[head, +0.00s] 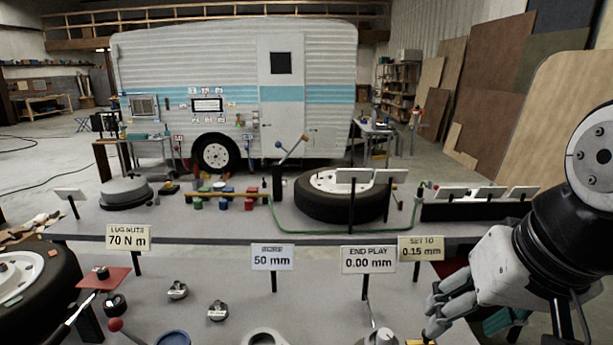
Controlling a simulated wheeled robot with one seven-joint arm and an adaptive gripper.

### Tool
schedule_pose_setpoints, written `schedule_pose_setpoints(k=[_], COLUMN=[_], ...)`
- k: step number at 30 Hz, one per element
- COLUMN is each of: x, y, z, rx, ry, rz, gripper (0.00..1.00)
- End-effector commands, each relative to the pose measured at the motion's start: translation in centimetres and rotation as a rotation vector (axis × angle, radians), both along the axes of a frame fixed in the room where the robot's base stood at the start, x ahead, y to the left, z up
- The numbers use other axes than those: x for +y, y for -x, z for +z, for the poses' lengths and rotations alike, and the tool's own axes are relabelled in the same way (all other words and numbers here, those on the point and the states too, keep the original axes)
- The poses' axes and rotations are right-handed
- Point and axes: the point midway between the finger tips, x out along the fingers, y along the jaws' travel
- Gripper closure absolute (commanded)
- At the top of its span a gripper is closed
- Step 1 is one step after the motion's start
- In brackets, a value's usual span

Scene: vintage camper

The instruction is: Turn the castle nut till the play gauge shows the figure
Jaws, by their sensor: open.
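The end play gauge sign (368,260) reads 0.00 mm. Beside it, a yellowish sign (420,248) reads SET TO 0.15 mm. My gripper (440,313) is at the lower right, pointing down over the front bench, with its fingers open. A grey rounded part (380,338) stands below the end play sign at the bottom edge, left of my gripper and cut off by the frame. A small brass-coloured part shows near my fingertips. I cannot make out the castle nut for certain; the fingers and the frame edge hide much there.
The front bench (190,262) also carries small metal parts, a blue ring (173,338) and signs reading 70 N m and 50 mm. Another wheel (340,198) lies on the raised shelf behind. A camper (200,70) stands farther back.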

Motion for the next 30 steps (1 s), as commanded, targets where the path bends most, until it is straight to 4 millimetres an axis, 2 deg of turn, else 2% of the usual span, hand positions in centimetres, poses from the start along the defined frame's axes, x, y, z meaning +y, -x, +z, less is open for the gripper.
schedule_pose_setpoints(k=[3,8,30], x=[-0.3,-0.5,-0.5], y=[1.9,3.0,3.1], z=[0.2,0.1,0.1], rx=[-0.047,-0.069,-0.071], ry=[0.082,0.143,0.148], rz=[0.081,0.137,0.143], gripper=[0.49,0.49,0.49])
